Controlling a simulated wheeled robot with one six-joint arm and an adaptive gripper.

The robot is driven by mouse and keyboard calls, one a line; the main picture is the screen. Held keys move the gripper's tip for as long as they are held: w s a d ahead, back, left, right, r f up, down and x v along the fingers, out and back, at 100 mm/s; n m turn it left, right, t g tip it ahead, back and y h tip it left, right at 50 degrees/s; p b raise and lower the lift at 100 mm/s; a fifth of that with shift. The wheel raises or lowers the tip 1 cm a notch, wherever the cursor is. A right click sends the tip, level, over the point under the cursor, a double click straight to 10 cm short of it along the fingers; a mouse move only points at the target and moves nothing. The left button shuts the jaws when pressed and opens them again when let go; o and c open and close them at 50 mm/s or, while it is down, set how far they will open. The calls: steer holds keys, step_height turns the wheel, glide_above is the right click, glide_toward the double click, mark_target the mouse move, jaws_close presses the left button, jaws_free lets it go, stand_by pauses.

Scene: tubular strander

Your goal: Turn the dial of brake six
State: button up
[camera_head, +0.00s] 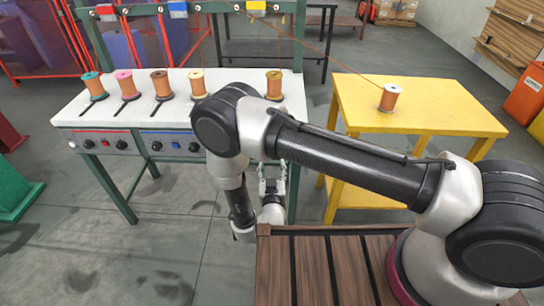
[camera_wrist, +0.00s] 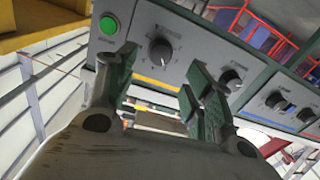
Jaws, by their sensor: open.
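My gripper (camera_wrist: 162,64) is open, and nothing shows between its fingers. In the wrist view a grey panel face lies beyond the fingertips. A black dial (camera_wrist: 160,51) on it shows between the fingertips, apart from them as far as I can tell. A second black dial (camera_wrist: 231,80) is just beyond the right finger. A green button (camera_wrist: 109,25) is left of the first dial. The lettering is too small to read, so I cannot tell which dial is brake six. In the head view my gripper (camera_head: 272,186) is at the bench front, and my arm hides the panels there.
The white bench (camera_head: 135,112) bears several wire spools, with dial panels (camera_head: 170,142) along its front. A yellow table (camera_head: 435,113) with one spool (camera_head: 389,97) stands to the right. Wires run overhead. The floor left of my arm is clear.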

steer(key=w, duration=0.7)
steer(key=shift+w, duration=0.1)
steer(key=c, duration=1)
